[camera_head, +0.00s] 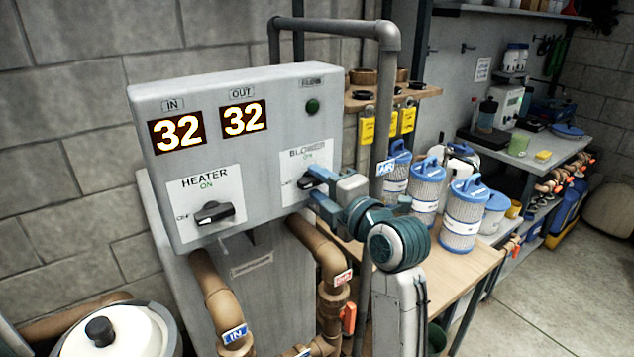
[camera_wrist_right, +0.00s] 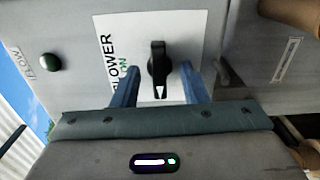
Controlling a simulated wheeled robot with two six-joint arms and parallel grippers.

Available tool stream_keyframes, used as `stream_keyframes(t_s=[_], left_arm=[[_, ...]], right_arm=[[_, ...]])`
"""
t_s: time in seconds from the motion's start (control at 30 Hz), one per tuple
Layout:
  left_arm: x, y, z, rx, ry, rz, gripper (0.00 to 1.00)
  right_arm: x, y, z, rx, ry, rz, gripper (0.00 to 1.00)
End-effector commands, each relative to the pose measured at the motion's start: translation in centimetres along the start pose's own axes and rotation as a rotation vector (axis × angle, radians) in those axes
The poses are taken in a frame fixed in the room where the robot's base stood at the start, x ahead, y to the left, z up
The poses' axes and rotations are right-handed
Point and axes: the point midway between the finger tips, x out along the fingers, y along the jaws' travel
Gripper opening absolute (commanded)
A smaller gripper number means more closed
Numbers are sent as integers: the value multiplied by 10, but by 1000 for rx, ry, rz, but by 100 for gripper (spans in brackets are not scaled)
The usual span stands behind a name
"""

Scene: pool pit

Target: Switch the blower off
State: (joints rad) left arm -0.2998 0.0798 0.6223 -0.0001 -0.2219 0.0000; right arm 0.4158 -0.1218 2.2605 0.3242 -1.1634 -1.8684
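The grey control box (camera_head: 225,155) carries a white BLOWER plate (camera_head: 291,160) with a black knob (camera_head: 306,182). Green ON text shows under the BLOWER name. In the right wrist view the knob (camera_wrist_right: 157,62) lies lengthwise between the two blue fingers, its white mark on the end toward my gripper's palm. My right gripper (camera_head: 315,187) is at the knob in the head view; in the right wrist view its fingers (camera_wrist_right: 158,88) are spread, with a gap on each side of the knob. Contact is not visible. My left gripper is in neither view.
A HEATER knob (camera_head: 214,212) sits lower left on the box, under two displays reading 32. A green lamp (camera_head: 312,106) is at upper right. A grey vertical pipe (camera_head: 383,105) and brown pipes (camera_head: 318,245) stand close by. Blue-topped filter cartridges (camera_head: 463,215) stand on a bench to the right.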

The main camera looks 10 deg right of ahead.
Motion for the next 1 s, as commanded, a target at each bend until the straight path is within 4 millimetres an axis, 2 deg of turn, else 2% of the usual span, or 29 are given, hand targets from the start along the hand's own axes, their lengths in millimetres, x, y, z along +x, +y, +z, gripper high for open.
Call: stream_keyframes(t_s=[0.33,0.8,1.0], left_arm=[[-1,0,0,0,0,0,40],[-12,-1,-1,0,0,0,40],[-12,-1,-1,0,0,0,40]], right_arm=[[-4,0,0,0,0,1,40],[-64,0,0,0,-1,0,40],[-71,0,0,1,0,1,40]])
